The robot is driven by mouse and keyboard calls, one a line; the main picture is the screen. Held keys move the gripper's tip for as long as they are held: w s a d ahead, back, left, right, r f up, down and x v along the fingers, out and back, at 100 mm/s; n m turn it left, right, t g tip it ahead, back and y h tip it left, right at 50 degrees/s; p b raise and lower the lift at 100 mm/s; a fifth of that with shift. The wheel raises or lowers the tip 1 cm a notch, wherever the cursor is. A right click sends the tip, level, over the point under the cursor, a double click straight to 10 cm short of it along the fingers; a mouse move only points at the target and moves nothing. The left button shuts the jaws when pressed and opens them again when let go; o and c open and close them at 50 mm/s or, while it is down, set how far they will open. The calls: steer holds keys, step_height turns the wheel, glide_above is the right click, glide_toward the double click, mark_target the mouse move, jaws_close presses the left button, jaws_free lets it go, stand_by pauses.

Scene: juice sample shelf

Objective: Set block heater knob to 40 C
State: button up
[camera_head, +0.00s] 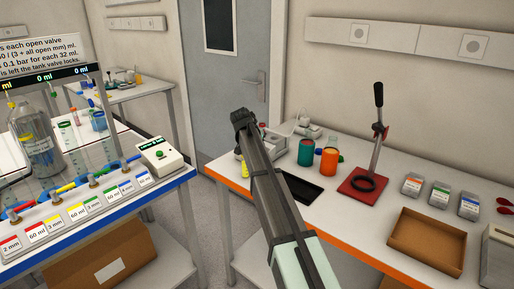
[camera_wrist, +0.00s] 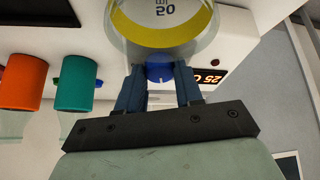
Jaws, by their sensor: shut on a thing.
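The block heater (camera_wrist: 235,24) is a white box with a small dark display (camera_wrist: 209,77) in orange digits, seen upside down, that seem to read 25. Its blue knob (camera_wrist: 160,69) sits on the front face beside the display. My gripper (camera_wrist: 160,80) has one dark blue finger on each side of the knob and is shut on it. In the camera_head view my arm runs to the back of the orange-edged table, and my gripper (camera_head: 243,118) covers much of the heater (camera_head: 273,142). The knob is hidden there.
A clear vessel with a yellow band (camera_wrist: 165,38) stands close above the knob in the wrist view. Teal (camera_head: 305,152) and orange (camera_head: 328,161) cups stand right of my arm. A dark flat pad (camera_head: 300,188) and a red-based lever press (camera_head: 363,184) are nearby.

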steer(key=o, duration=1)
steer(key=shift+o, duration=0.2)
steer(key=shift+r, duration=0.1)
steer(key=v, duration=1.3)
steer(key=shift+s+a+r, duration=0.15)
steer(key=shift+s+r, duration=0.05)
steer(key=shift+r, duration=0.05)
